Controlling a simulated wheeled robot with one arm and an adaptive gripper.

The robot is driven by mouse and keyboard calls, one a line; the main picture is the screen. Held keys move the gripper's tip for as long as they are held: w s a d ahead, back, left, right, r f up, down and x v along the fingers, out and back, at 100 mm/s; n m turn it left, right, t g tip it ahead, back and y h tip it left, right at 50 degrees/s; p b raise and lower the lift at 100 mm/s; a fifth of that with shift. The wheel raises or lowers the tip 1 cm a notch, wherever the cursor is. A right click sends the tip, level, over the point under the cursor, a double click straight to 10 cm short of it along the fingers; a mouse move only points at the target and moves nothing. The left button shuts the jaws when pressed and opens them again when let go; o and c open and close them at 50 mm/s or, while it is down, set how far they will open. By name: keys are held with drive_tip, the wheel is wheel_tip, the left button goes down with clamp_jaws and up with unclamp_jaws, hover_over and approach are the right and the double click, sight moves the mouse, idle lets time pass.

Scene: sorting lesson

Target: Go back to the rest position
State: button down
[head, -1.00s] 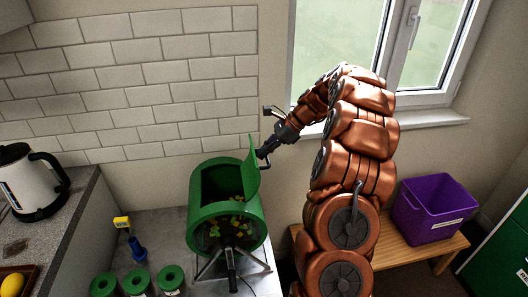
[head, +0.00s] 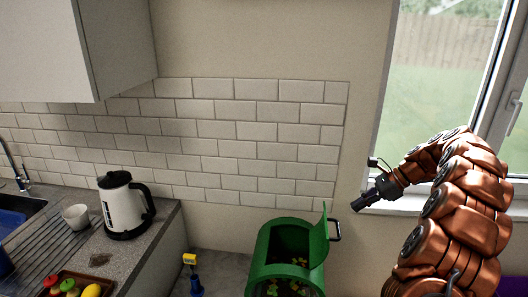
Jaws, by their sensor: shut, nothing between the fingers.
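My gripper (head: 358,206) is at the end of my copper-coloured arm in the right part of the head view. It is shut and empty, in the air to the right of the green drum (head: 267,247). The drum's lid (head: 318,240) stands open, with a dark handle (head: 335,230) on its right side. A gap shows between my gripper and that handle. Bits of yellow, green and red lie inside the drum. The fingertips are small and dark in this view.
A white kettle (head: 120,207) and a white cup (head: 76,216) stand on the left counter by the sink (head: 12,222). A tray with fruit (head: 92,291) is at the lower left. A yellow-and-blue object (head: 191,270) stands left of the drum. A window is behind my arm.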

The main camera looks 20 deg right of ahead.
drive_tip(key=s+a+r+n+g+h, duration=0.15)
drive_tip(key=s+a+n, duration=0.4)
drive_tip(key=a, duration=0.65)
drive_tip(key=s+a+r+n+g+h, duration=0.1)
drive_tip(key=s+a+r+n+g, duration=0.35)
drive_tip(key=a, duration=0.65)
drive_tip(key=s+a+f+n+h, duration=0.1)
drive_tip(key=s+n, duration=0.3)
drive_tip(key=s, duration=0.4)
drive_tip(key=s+a+f+n+h+b, duration=0.1)
drive_tip(key=s+f+n, duration=0.3)
drive_tip(key=s, duration=0.5)
drive_tip(key=s+a+f+n+t+h+b, duration=0.1)
drive_tip(key=s+a+f+n+h, duration=0.1)
drive_tip(key=s, duration=0.7)
drive_tip(key=shift+s+f+n+h, duration=0.2)
drive_tip(key=shift+f+n+h, duration=0.6)
drive_tip(key=shift+n, duration=0.4)
